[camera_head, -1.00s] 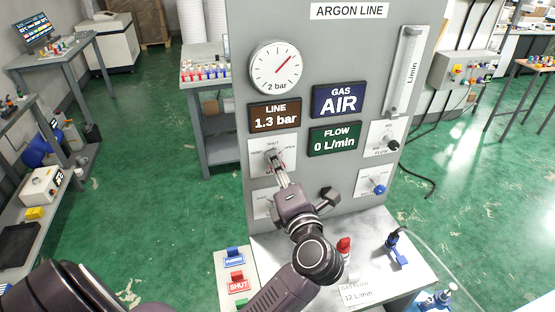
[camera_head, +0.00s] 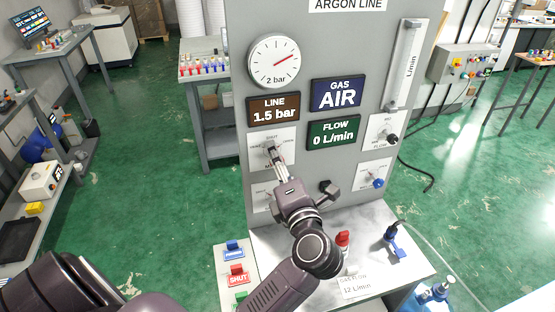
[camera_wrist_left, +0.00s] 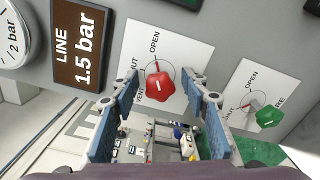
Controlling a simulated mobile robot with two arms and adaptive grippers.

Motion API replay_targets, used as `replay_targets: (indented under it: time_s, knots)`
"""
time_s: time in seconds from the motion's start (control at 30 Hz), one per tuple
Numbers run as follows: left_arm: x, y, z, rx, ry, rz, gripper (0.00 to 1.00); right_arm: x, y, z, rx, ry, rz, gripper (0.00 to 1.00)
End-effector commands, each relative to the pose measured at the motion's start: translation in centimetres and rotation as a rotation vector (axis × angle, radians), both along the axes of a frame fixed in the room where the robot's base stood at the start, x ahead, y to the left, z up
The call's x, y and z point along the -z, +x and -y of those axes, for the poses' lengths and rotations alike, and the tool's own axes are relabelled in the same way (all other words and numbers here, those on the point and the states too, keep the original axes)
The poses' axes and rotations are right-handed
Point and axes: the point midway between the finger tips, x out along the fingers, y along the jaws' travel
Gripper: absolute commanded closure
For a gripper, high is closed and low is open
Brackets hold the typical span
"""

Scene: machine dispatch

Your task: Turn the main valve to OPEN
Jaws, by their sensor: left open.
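The main valve's red knob (camera_wrist_left: 160,85) sits on a white plate marked VENT, SHUT and OPEN in the left wrist view. Its plate shows on the panel in the head view (camera_head: 286,137), partly behind my gripper. I cannot tell surely which mark the knob points to. My left gripper (camera_head: 271,150) is at this plate. In the left wrist view my open fingers (camera_wrist_left: 164,90) stand on either side of the red knob, with gaps visible. The line display (camera_head: 273,109) reads 1.5 bar. My right gripper is out of view.
A second plate with a green knob (camera_wrist_left: 270,117) is beside the main valve. The flow plate (camera_head: 381,128) and a blue-knobbed plate are further right. A ledge (camera_head: 285,247) below holds a red-capped item (camera_head: 342,240) and a blue item (camera_head: 393,238). Colored tags lie at left.

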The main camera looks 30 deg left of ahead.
Motion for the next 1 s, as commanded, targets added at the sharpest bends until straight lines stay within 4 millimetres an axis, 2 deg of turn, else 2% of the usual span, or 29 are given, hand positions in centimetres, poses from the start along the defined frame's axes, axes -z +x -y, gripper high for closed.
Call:
replay_targets:
  time_s: [0.17, 0.4, 0.6, 0.77, 1.0]
  knots:
    - [0.2, -1.5, 1.8, 0.002, -0.004, -0.002, 0.58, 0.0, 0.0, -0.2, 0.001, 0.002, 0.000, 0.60]
    - [0.2, -4.9, 5.8, 0.002, -0.006, -0.004, 0.58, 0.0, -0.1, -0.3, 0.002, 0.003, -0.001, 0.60]
    - [0.1, -6.9, 8.2, 0.001, -0.002, -0.004, 0.58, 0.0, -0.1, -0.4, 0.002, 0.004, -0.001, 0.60]
    - [0.1, -7.6, 9.0, 0.001, -0.001, -0.002, 0.58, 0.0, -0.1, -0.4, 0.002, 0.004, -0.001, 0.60]
    - [0.0, -7.7, 9.1, 0.001, 0.000, 0.000, 0.58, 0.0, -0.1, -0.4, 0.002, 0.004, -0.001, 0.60]
